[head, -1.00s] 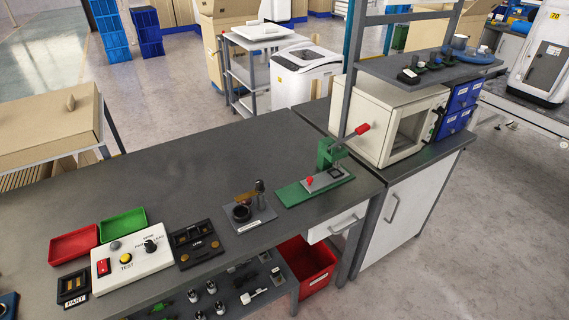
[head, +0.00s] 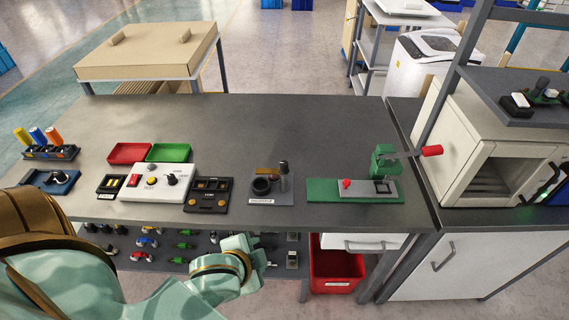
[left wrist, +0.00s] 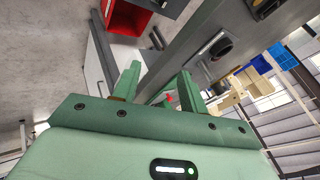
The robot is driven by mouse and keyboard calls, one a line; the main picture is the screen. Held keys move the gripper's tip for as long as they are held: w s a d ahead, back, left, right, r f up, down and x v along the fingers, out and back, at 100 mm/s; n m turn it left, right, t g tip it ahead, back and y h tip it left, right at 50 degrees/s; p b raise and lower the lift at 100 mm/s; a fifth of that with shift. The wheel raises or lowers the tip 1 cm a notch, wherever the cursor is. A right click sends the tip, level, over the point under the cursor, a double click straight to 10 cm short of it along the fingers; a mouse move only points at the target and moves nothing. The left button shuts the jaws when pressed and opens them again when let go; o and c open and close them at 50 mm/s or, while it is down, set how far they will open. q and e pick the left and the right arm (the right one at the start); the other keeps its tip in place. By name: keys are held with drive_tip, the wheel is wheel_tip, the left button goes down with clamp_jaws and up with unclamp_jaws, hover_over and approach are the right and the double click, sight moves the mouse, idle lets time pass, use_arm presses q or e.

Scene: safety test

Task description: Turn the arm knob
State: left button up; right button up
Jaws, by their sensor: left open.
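A white control box (head: 158,187) stands on the grey bench in the head view. A black knob (head: 172,178) with a pale pointer mark sits at its upper right; its label is too small to read. A red switch (head: 134,180) and a yellow button (head: 151,181) are beside it. My left arm reaches in from the lower left, in front of the bench edge and below the box; its gripper cannot be made out there. In the left wrist view my left gripper (left wrist: 157,80) is open, with nothing held between its fingers. My right gripper is not in view.
A dark panel (head: 209,195), a grey fixture (head: 285,192) and a green press (head: 325,190) stand right of the box. Red (head: 129,152) and green (head: 169,152) trays lie behind it. A lower shelf holds small parts. The bench's back middle is clear.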

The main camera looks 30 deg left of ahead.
use_arm(q)
drive_tip(key=w+d+m+t+h, duration=0.2)
drive_tip(key=w+d+h, duration=0.1)
drive_tip(key=d+h, duration=0.6)
drive_tip(key=n+t+y, duration=0.3)
drive_tip(key=n+t, duration=0.5)
approach(281, 166)
drive_tip(key=b+x, duration=0.3)
drive_tip(key=x, duration=0.8)
drive_tip(key=shift+w+f, duration=0.1)
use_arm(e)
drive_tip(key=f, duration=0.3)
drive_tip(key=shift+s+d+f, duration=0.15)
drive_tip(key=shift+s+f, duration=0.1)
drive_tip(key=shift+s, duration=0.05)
use_arm(q)
clamp_jaws()
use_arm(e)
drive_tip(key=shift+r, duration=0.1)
